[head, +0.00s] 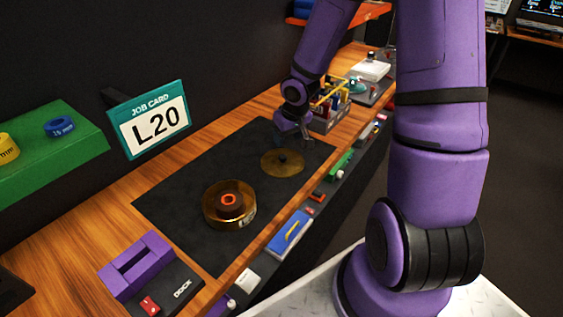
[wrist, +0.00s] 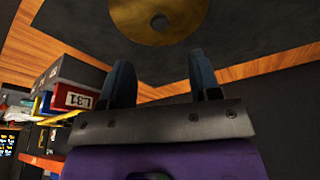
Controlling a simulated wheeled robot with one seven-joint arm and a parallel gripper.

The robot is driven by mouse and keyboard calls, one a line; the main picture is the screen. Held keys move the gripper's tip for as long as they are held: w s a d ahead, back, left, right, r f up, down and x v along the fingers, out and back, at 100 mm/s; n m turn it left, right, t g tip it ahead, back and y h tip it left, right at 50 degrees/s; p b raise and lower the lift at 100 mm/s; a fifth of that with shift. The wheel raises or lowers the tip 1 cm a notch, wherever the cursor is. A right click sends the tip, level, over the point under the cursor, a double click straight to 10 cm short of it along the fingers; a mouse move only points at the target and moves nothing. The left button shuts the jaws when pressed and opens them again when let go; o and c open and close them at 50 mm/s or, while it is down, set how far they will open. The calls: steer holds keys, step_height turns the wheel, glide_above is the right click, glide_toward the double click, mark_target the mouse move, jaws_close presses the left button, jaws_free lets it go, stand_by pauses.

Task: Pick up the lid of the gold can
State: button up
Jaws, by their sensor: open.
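The gold can (head: 246,216) stands uncovered on the dark mat, with an orange-ringed dark piece showing inside it. The lid (head: 272,166) is a flat gold disc with a small dark knob at its centre. It lies on the mat apart from the can, beyond it and to the right. In the wrist view the lid (wrist: 185,22) is at the top, partly cut off, with its knob showing. My gripper (head: 304,139) is just beyond the lid in the head view. In the wrist view my gripper (wrist: 162,72) has its two fingers apart with nothing between them.
A purple dock (head: 137,262) is at the near end of the wooden bench. A job card reading L20 (head: 152,122) stands behind the mat (head: 185,187). A rack of coloured items (head: 330,103) stands beyond my gripper. Small items line the bench's front ledge.

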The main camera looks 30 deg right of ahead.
mark_target(283, 156)
steer(key=shift+x, duration=4.9)
steer(key=shift+d, duration=0.1)
steer(key=c, duration=1)
